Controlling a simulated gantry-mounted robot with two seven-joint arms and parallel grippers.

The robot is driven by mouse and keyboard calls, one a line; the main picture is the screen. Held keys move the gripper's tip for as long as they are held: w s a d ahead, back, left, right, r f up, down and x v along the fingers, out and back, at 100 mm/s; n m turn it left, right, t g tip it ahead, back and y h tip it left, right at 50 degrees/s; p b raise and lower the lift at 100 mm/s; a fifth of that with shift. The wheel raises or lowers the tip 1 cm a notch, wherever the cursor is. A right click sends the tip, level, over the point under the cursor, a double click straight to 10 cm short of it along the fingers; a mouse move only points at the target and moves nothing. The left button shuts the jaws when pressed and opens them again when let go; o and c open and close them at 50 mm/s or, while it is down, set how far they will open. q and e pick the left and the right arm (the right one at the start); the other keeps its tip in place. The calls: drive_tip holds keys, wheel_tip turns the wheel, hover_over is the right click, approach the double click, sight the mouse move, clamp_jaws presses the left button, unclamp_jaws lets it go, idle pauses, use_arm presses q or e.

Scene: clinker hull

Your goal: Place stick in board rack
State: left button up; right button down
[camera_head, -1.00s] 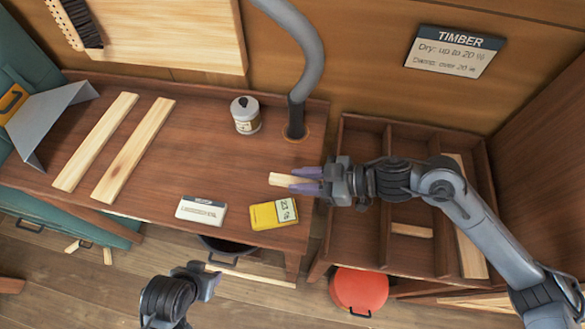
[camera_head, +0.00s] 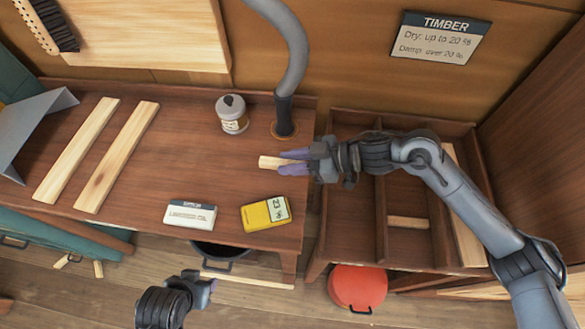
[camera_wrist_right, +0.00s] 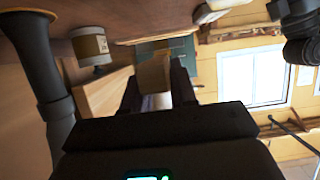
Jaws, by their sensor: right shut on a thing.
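A short pale wooden stick (camera_head: 270,162) is gripped in my right gripper (camera_head: 292,163), and its free end points left over the right part of the workbench (camera_head: 185,145). In the right wrist view the stick (camera_wrist_right: 154,72) stands between the dark fingers. The board rack (camera_head: 324,225) is a dark wooden tray with compartments, to the right of the bench. One short piece (camera_head: 408,222) lies in its middle and a long board (camera_head: 466,235) along its right side. My right arm hides part of the rack. My left gripper (camera_head: 207,287) is low in front of the bench, its jaws unclear.
Two pale boards (camera_head: 118,155) lie on the bench's left. A jar (camera_head: 232,115), a grey hose (camera_head: 285,110), a white box (camera_head: 190,215) and a yellow meter (camera_head: 266,213) are also there. A red bucket (camera_head: 357,287) stands below the rack. The bench's middle is clear.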

drive_tip(key=w+f, duration=0.1)
drive_tip(key=w, duration=0.1)
drive_tip(key=w+f+b, duration=0.1)
drive_tip(key=w+f, duration=0.1)
drive_tip(key=w, duration=0.1)
drive_tip(key=w+f+b, duration=0.1)
drive_tip(key=w, duration=0.1)
drive_tip(key=shift+w+a+f, duration=0.3)
drive_tip(key=shift+a+f, duration=0.05)
drive_tip(key=shift+a, duration=0.05)
wheel_tip(320, 180, down, 2)
drive_tip(key=shift+f, duration=0.1)
drive_tip(key=shift+s+f, duration=0.1)
drive_tip(key=shift+f, duration=0.55)
drive_tip(key=shift+f, duration=0.25)
drive_tip(key=c, duration=0.9)
unclamp_jaws()
